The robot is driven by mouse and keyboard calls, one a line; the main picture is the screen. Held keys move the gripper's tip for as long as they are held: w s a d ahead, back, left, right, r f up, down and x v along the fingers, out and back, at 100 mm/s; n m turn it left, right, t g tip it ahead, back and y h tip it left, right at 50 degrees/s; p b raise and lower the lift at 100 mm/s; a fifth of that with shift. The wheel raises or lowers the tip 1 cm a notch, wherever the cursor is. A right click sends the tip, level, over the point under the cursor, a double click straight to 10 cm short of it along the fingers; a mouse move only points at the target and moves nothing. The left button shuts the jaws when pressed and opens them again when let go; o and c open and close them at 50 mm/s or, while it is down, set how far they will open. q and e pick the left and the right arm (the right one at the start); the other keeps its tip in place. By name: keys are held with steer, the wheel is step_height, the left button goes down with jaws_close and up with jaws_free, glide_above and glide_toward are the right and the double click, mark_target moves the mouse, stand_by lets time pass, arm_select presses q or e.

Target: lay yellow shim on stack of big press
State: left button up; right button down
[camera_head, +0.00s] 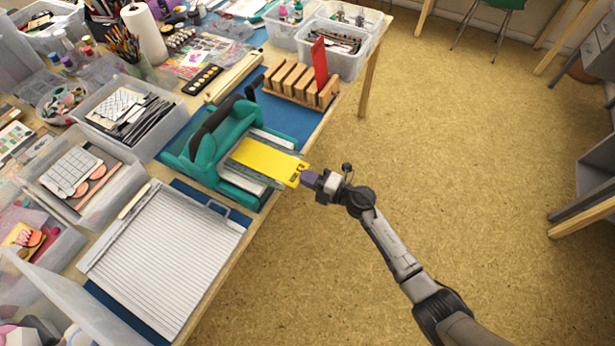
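The yellow shim (266,160) is a flat plate with dark marks at its right end. It reaches into the opening of the big press (212,150), a teal machine with a black lever, and lies over pale, clear-edged layers (252,186) there. I cannot tell whether it rests on them or is just above. My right gripper (304,177) is at the shim's right end, past the press's front, and appears shut on that end. The fingertips are small and partly hidden. My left gripper is not in view.
A wooden slotted rack (290,88) with an upright red plate (319,64) stands behind the press. A white ridged board (165,255) lies in front. Clear bins (120,105) crowd the left. The floor right of the table is open.

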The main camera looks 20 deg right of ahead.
steer(key=c, duration=1.3)
jaws_free()
steer(key=shift+s+d, duration=0.1)
steer(key=shift+d, duration=0.05)
steer(key=p+v, duration=0.1)
steer(key=v, duration=0.3)
steer(key=shift+s+d, duration=0.2)
steer(key=shift+s, duration=0.1)
